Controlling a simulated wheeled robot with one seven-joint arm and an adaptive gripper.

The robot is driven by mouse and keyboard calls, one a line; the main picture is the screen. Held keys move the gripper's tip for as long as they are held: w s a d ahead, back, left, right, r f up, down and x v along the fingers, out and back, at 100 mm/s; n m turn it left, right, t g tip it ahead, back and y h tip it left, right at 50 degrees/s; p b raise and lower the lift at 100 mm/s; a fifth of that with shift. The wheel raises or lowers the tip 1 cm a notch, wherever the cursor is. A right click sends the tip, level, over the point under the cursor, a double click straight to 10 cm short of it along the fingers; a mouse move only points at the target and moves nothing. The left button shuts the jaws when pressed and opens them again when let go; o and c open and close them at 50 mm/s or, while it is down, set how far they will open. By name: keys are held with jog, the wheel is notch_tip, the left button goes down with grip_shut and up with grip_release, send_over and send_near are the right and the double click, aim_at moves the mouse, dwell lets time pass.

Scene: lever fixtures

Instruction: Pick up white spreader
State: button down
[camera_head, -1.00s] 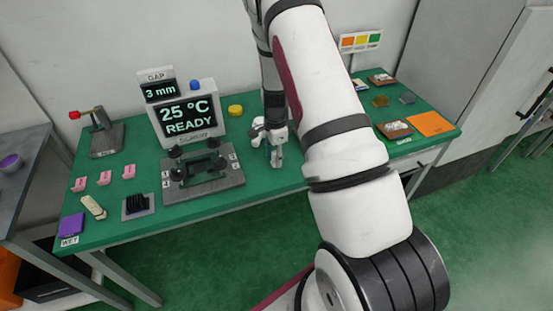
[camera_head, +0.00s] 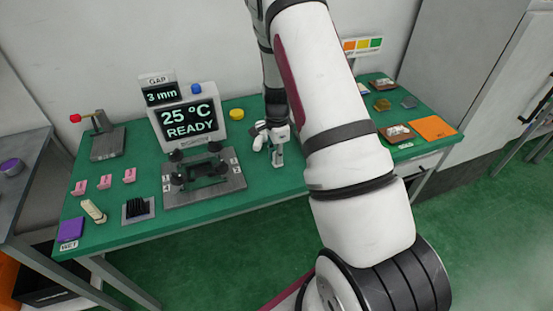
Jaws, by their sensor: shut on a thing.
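My gripper (camera_head: 278,157) is near the middle of the green table, right of the dark frame fixture, pointing down. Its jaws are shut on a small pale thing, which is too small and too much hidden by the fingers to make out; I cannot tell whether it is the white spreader. A cream-coloured ridged piece (camera_head: 93,211) lies at the table's left front, apart from my gripper. My arm hides part of the table behind and right of the gripper.
The dark frame fixture (camera_head: 228,181) and a black bristled block (camera_head: 138,209) stand left of my gripper. A display (camera_head: 188,117) reads 25 °C READY. A yellow disc (camera_head: 237,114) lies behind. An orange sheet (camera_head: 433,127) is at the right. Green tabletop just left of my gripper is bare.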

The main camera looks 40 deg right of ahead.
jog(key=shift+w+r, duration=0.15)
jog(key=shift+r, duration=0.65)
jog(key=s+a, duration=0.2)
jog(key=s, duration=0.6)
jog(key=s+a+r, duration=0.1)
jog(key=s+a, duration=0.1)
jog(key=s, duration=0.5)
jog(key=shift+s+a+r+b, duration=0.15)
jog(key=shift+s+a+b, duration=0.1)
jog(key=shift+s+b, duration=0.15)
jog(key=shift+w, duration=0.1)
jog(key=c, duration=2.1)
grip_release()
grip_shut()
